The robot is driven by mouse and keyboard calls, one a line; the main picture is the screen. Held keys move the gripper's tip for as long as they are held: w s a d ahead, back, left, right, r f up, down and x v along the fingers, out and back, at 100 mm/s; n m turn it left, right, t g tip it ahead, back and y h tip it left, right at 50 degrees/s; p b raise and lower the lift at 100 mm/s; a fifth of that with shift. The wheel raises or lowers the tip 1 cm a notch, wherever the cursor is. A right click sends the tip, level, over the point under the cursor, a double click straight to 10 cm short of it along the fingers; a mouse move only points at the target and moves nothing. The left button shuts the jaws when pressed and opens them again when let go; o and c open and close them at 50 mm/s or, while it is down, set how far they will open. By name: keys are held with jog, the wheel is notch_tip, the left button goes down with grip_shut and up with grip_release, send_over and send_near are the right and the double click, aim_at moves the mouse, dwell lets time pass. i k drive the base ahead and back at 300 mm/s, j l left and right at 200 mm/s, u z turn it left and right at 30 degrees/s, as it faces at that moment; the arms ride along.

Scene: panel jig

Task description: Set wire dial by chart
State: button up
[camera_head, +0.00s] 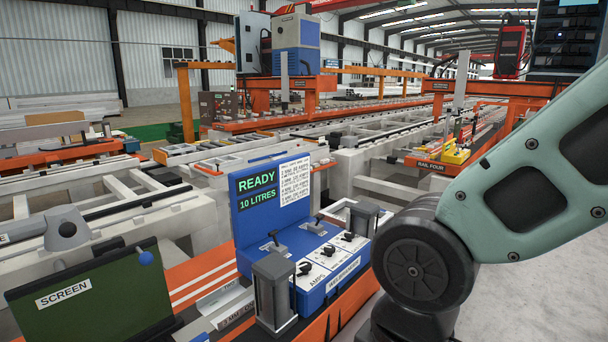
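A blue welder panel (245,225) stands in the middle. Its dark screen (257,192) reads READY and 10 LITRES in green. A white chart (295,179) is fixed beside the screen; its lines list mm and amps, too small to read surely. Three black dials sit on white plates on the sloped front: a near dial (305,268) whose plate seems to read AMPS, a middle dial (328,250) and a far dial (348,237). Which is the wire dial, and the exact settings, I cannot tell. My arm crosses the right side; my gripper is out of view.
Grey posts (274,292) (365,218) flank the panel. Two small levers (272,242) (318,225) stand behind the dials. A green screen board (90,295) labelled SCREEN is at left. Labelled plates (222,308) lie left of the near post. Rails (440,163) run behind.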

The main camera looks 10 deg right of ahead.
aim_at(329, 250)
jog(key=i+u, duration=0.1)
jog(key=i, duration=1.1)
